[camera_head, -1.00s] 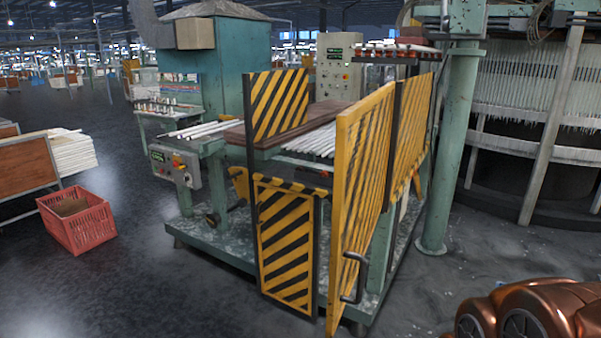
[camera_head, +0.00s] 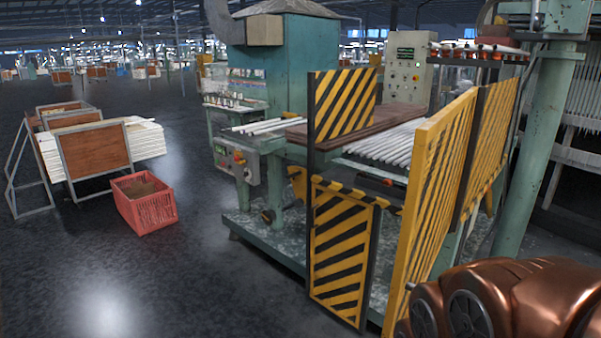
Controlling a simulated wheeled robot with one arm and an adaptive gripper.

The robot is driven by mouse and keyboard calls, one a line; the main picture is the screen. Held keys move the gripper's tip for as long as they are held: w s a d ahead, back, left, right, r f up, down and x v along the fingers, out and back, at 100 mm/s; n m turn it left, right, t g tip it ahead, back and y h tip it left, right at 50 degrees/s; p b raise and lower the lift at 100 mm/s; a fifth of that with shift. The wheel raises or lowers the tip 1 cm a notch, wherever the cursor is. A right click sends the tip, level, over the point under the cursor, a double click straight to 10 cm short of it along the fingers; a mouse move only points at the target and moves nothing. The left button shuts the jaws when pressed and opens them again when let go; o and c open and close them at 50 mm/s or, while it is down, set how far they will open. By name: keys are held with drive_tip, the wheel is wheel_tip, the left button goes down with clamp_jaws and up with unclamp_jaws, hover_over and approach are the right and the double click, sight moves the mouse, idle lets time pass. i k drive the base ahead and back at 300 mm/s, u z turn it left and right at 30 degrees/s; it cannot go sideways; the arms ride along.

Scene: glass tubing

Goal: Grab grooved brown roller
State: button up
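I cannot make out a grooved brown roller for certain. On the green machine (camera_head: 290,75), a brown ridged slab (camera_head: 398,118) lies behind a row of white tubes (camera_head: 388,143). A rack of small orange-red pieces (camera_head: 478,50) stands at the machine's upper right, too small to tell their shape. My gripper is not in view; only a copper-coloured part of my arm shows at the bottom right.
Yellow-and-black striped guards (camera_head: 440,185) stand around the machine's near side. A red crate (camera_head: 146,208) sits on the floor to the left, beside a cart (camera_head: 92,160) with white stacks. The dark floor at front left is clear.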

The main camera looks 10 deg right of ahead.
sight(362, 174)
drive_tip(key=u, duration=0.8)
drive_tip(key=i, duration=1.4)
drive_tip(key=z, duration=0.3)
drive_tip(key=i, duration=1.5)
drive_tip(key=z, duration=0.95)
